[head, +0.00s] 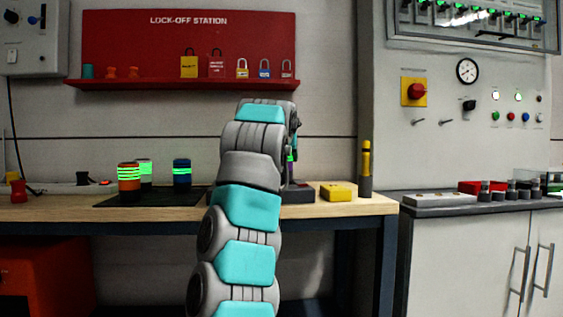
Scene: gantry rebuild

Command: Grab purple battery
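A narrow strip of a purple object with a green lit band (291,161) shows just right of my arm, above the workbench (340,205). It looks like the purple battery, but my arm hides most of it. My arm reaches forward over the bench and bends down at its far end. A dark edge of what seems to be my gripper (295,140) shows just above the purple strip. The fingers are hidden, so I cannot tell whether they are open or hold the battery.
An orange-red battery (129,190), a pale one (146,166) and a blue one (181,166) stand on a black mat (150,200). Right of my arm are a dark base (299,195), a yellow block (338,191) and a yellow-topped post (366,165). A red lock-off board (130,45) hangs behind.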

